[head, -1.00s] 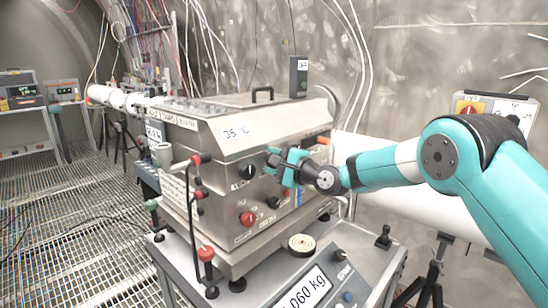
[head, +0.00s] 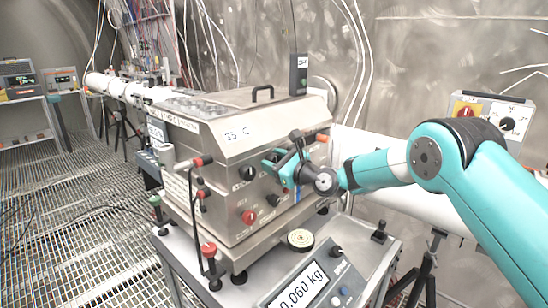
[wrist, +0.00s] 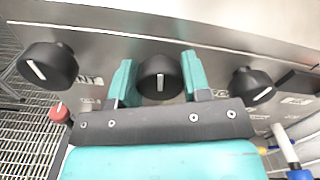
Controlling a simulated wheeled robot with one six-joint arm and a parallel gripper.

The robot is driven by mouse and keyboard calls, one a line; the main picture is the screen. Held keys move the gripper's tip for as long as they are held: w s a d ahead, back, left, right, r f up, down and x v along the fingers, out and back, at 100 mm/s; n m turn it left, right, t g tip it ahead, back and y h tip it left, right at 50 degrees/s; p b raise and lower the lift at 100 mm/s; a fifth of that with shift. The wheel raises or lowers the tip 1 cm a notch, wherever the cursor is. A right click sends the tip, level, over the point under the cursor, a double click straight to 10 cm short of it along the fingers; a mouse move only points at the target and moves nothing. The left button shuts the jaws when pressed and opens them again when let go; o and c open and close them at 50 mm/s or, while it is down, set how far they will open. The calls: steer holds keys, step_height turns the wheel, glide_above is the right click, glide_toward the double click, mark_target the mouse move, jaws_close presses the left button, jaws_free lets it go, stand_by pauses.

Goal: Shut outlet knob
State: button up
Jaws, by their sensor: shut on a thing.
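In the wrist view, three black round knobs with white pointer lines sit in a row on the steel panel. The middle black knob (wrist: 158,84) is between the two teal fingers of my gripper (wrist: 160,80), which is shut on it. Its pointer line is close to upright. The left knob (wrist: 48,68) and right knob (wrist: 251,86) are free, with tilted lines. Labels are partly covered, so I cannot read which knob is the outlet. In the head view my gripper (head: 281,168) is at the front of the steel box (head: 208,195) and hides the held knob.
Red-tipped levers (head: 203,160) stand at the box's left corner. A red knob (head: 249,217) is lower on its front. A white pipe (head: 375,165) runs behind my arm.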

steer(key=shift+d+m+p, duration=0.1)
steer(key=shift+m+p, duration=0.2)
steer(key=shift+m, duration=0.5)
steer(key=shift+f, duration=0.1)
steer(key=o, duration=0.9)
steer(key=shift+b+v, duration=3.1)
steer(key=shift+v, duration=5.6)
